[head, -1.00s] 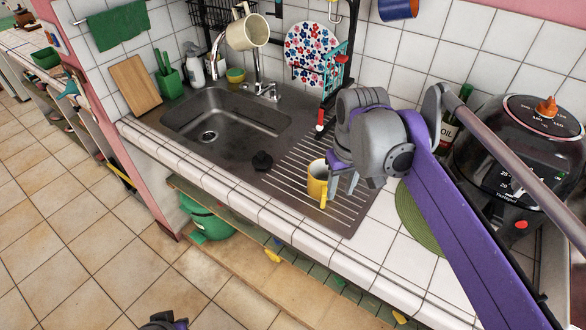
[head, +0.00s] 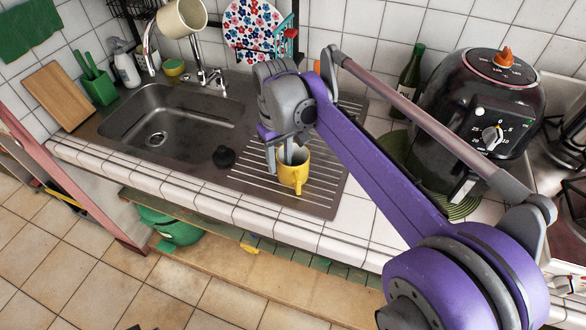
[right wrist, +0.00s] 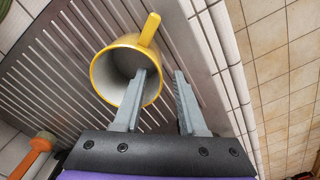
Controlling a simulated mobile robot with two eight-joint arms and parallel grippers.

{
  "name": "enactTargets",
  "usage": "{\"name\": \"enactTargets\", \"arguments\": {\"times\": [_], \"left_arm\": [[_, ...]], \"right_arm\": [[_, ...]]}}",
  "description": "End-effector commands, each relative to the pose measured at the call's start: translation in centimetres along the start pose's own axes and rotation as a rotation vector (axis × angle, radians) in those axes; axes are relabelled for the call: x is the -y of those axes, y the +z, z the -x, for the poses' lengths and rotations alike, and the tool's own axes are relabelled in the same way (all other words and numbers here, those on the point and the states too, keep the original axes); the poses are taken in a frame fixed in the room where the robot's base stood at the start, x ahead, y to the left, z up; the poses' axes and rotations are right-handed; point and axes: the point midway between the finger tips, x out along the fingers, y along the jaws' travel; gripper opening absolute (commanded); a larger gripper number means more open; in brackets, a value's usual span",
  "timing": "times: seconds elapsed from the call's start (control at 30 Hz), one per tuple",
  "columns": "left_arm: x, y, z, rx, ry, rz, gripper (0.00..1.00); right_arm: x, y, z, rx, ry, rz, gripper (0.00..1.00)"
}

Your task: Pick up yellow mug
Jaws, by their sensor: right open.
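The yellow mug (head: 293,173) stands upright on the ribbed steel drainboard (head: 325,197), right of the sink. Its handle points toward the counter's front edge in the head view. In the right wrist view the mug (right wrist: 104,82) shows its yellow rim and pale inside, with the handle at the top right. My right gripper (head: 279,155) is open at the mug. In the right wrist view, one finger of the gripper (right wrist: 160,75) overlaps the mug's opening and the other is outside the rim. Whether the fingers touch the mug is unclear. My left gripper is not in view.
A black stopper (head: 224,157) lies between the sink (head: 170,118) and the drainboard. A cream mug (head: 181,18) hangs above the faucet. A black air fryer (head: 490,110) and a green bottle (head: 410,80) stand to the right. White tiles form the counter's front edge.

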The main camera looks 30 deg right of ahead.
Motion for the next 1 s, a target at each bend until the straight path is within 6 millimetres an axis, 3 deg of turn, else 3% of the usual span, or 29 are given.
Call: {"name": "enactTargets", "arguments": {"times": [0.2,0.5,0.53,0.77,1.0], "left_arm": [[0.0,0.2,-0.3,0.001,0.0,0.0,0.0],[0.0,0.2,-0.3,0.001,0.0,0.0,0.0],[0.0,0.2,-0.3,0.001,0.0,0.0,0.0],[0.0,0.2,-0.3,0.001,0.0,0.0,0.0],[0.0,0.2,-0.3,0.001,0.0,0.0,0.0]], "right_arm": [[0.1,0.0,-3.3,0.0,0.0,0.0,0.41],[0.1,0.0,-3.9,-0.001,0.0,0.0,0.41],[0.1,0.0,-3.9,-0.001,0.0,0.0,0.39],[0.1,0.0,-3.9,0.0,0.0,0.0,0.0],[0.1,0.0,-3.9,0.0,0.0,0.0,0.0]]}}
